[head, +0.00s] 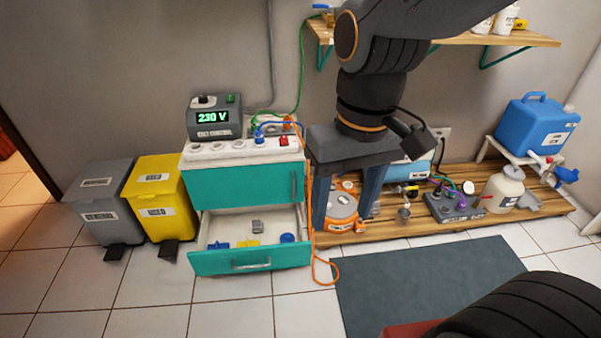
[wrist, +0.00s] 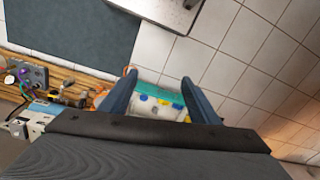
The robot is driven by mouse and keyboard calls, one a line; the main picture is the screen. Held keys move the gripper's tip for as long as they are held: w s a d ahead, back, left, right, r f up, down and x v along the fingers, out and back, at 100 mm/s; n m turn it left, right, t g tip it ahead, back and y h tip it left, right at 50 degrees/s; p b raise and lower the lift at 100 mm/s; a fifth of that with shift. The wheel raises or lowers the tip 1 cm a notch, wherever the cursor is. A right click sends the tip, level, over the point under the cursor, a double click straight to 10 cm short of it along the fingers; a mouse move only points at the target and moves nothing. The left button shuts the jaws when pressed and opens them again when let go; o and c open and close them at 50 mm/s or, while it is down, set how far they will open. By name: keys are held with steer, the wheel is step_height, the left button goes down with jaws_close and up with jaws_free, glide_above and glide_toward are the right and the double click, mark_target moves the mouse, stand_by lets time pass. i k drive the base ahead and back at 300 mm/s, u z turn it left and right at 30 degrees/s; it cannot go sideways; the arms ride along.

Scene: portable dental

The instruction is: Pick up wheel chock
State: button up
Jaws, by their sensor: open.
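No wheel chock can be named with certainty. The open drawer (head: 230,262) of the teal and white cabinet holds small items: a yellow piece (head: 248,243), a grey piece (head: 257,226), a blue piece (head: 218,245) and a round blue piece (head: 287,238). They are too small to tell which, if any, is the chock. My gripper (head: 346,210) is open, with its fingers pointing down, to the right of the drawer in the head view. In the wrist view, the drawer's contents show between and beyond the open fingers (wrist: 160,78). I see nothing held.
Grey (head: 100,200) and yellow (head: 160,198) bins stand left of the cabinet. An orange cord (head: 312,225) hangs beside the drawer. A low wooden platform (head: 425,235) with equipment and a blue canister (head: 540,125) is at right. A dark mat (head: 430,285) and bare tiles lie in front.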

mark_target(257, 227)
steer(key=u, duration=2.05)
steer(key=i, duration=1.1)
steer(key=z, duration=2.5)
